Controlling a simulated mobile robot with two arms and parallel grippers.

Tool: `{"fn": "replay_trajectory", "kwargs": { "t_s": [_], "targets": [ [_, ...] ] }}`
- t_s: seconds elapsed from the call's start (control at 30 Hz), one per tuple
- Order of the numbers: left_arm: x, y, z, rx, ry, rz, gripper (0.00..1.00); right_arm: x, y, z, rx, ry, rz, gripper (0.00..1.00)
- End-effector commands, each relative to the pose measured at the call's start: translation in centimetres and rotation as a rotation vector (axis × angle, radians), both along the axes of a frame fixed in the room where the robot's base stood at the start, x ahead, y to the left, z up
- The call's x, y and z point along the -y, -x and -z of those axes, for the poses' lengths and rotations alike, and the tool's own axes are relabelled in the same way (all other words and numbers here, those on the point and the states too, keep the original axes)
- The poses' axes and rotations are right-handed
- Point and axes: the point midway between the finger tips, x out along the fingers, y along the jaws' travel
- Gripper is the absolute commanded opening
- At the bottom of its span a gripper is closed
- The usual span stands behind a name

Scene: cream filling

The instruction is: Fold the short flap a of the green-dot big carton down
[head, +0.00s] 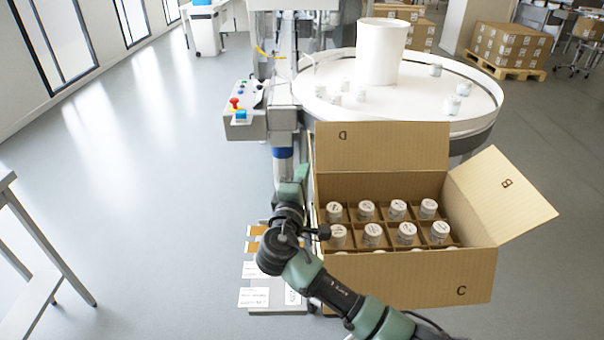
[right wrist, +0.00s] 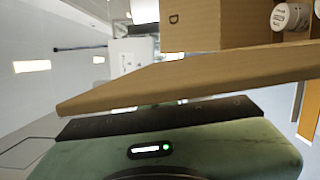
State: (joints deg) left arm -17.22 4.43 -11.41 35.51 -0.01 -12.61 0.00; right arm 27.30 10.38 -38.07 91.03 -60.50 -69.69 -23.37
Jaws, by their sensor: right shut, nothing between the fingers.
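The big carton (head: 410,278) stands open on the right of the head view, with several white-capped jars in its dividers. Its flap D (head: 385,148) stands up at the back, flap B (head: 500,188) spreads out to the right, and flap C hangs at the front. Flap a, on the left side, is mostly hidden by my right arm in the head view. In the right wrist view a cardboard flap (right wrist: 190,78) runs across just beyond the gripper; I cannot tell whether they touch. My right gripper (head: 298,180) is shut and empty beside the carton's left side. No green dot is visible.
A round white turntable (head: 400,110) with a white tub (head: 382,52) and a few jars stands behind the carton. A control box with a red button (head: 234,102) is at back left. A table frame stands at far left.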

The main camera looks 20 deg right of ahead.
Motion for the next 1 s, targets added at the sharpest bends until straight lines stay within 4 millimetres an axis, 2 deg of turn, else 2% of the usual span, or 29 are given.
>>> {"fn": "replay_trajectory", "kwargs": {
  "t_s": [0.17,0.37,0.67,1.0],
  "targets": [
    [-0.1,0.0,0.0,-0.001,-0.001,0.001,1.00,0.4,0.1,-0.1,0.007,-0.030,0.000,0.00],
    [-0.2,0.1,0.0,-0.002,-0.003,0.002,1.00,1.8,0.5,-0.4,0.037,-0.129,0.002,0.00],
    [-0.2,0.0,-0.1,-0.001,-0.002,0.002,1.00,5.4,1.6,-0.5,0.109,-0.380,0.004,0.00],
    [-0.2,0.0,-0.3,-0.001,-0.002,0.003,1.00,9.8,2.9,0.6,0.199,-0.691,0.004,0.00]
  ]
}}
